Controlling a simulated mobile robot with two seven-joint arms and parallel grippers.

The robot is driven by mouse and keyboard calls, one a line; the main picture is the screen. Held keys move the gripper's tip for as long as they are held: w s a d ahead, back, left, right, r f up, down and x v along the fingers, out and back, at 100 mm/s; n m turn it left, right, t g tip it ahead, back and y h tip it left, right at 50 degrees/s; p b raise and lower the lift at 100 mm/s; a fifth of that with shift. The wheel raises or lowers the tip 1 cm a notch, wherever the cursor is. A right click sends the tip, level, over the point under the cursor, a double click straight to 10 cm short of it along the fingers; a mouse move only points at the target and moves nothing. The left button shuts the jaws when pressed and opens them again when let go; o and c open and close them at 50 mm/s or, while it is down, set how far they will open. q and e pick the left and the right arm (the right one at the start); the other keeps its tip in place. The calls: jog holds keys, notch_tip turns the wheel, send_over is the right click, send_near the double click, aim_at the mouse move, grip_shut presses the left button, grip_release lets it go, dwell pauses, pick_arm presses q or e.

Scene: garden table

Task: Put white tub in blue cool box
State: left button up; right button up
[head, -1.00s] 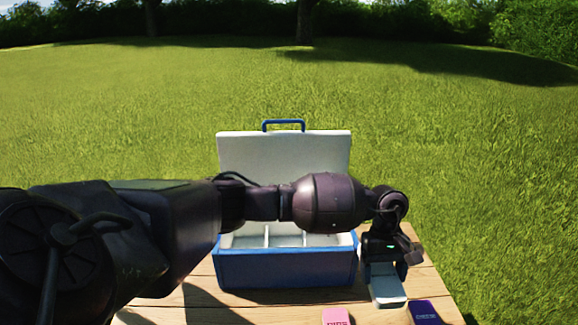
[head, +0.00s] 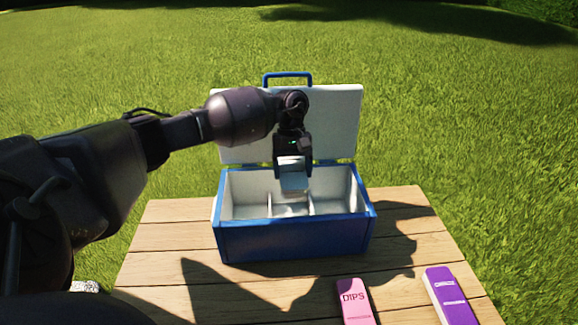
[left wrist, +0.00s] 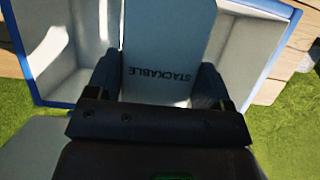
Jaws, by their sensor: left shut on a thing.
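The white tub (head: 294,180) is held in my left gripper (head: 293,170), which is shut on it. It also shows in the left wrist view (left wrist: 168,45) between the fingers (left wrist: 153,85), with the word STACKABLE on it. The blue cool box (head: 290,240) stands open on the table, its white lid raised at the back. Inside are three white compartments split by two dividers. The tub hangs over the middle compartment, near the back wall; how far its lower end is from the box floor is hard to tell. My right gripper is not in view.
A pink DIPS box (head: 354,302) and a purple box (head: 451,297) lie on the wooden table (head: 165,240) at the front right. The raised lid (head: 338,120) with its blue handle stands behind my gripper. The table left of the cool box is clear.

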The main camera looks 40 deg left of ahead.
pick_arm(q)
notch_tip(320, 180, down, 14)
jog(key=b, duration=0.3)
jog(key=shift+r, duration=0.2)
notch_tip(320, 180, down, 5)
jog(key=shift+d+f+b, duration=0.1)
jog(key=shift+b, duration=0.65)
jog(key=shift+f, duration=0.3)
jog(key=shift+r, duration=0.15)
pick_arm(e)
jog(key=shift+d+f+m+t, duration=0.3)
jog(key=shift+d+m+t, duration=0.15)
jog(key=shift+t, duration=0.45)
pick_arm(q)
jog(key=shift+f, duration=0.3)
jog(key=o, duration=0.7)
jog(key=shift+o, duration=0.3)
jog(key=shift+r, duration=0.1)
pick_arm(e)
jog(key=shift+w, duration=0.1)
